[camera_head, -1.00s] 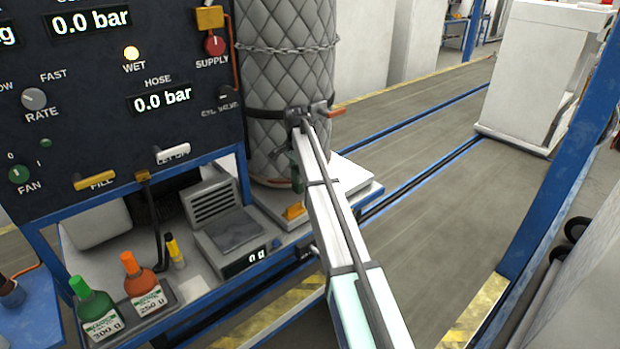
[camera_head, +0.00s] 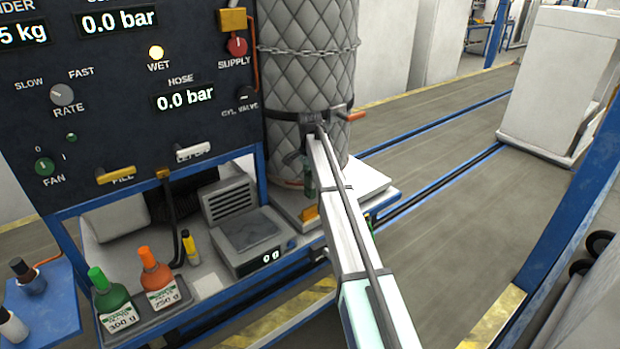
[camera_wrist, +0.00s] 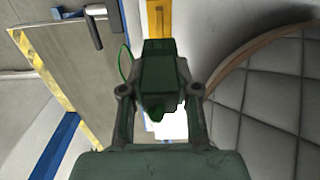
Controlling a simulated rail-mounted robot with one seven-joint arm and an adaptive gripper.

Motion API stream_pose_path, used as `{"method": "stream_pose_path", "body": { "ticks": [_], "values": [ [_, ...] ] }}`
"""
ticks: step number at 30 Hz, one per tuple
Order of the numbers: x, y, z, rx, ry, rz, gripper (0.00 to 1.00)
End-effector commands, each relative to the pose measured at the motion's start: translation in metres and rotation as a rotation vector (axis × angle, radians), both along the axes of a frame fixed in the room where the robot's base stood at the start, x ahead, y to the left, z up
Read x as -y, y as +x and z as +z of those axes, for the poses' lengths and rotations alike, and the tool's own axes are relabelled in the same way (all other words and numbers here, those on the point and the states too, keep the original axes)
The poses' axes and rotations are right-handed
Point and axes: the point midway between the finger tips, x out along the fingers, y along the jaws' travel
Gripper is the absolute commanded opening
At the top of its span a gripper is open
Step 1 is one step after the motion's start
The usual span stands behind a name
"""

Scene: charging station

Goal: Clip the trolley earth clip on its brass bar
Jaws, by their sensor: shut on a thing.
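The dark green earth clip (camera_wrist: 160,70) is between the fingers of my gripper (camera_wrist: 158,95) in the wrist view, and a thin green lead (camera_wrist: 122,62) loops beside it. My gripper (camera_head: 308,170) is shut on the clip, in front of the quilted cylinder in the head view. A yellow-brass block (camera_head: 311,213), seemingly the brass bar, stands on the trolley's pale base just below the gripper. A brass-coloured strip (camera_wrist: 159,18) shows beyond the clip in the wrist view. The clip appears apart from the bar; its jaws are partly hidden.
The quilted cylinder (camera_head: 305,80), with a chain and a strap, stands close behind my gripper. A scale (camera_head: 250,240) and green and orange bottles (camera_head: 115,300) are on the bench to the left. A blue post (camera_head: 570,200) rises at right; open floor lies between.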

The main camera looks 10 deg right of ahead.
Motion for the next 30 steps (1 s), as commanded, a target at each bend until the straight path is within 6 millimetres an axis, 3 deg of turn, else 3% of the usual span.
{"method": "stream_pose_path", "body": {
  "ticks": [12, 30],
  "values": [
    [0.0, 0.0, -0.035, 0.0, 0.0, 0.0, 0.0],
    [0.0, 0.0, -0.04, 0.0, 0.0, 0.0, 0.0]
  ]
}}
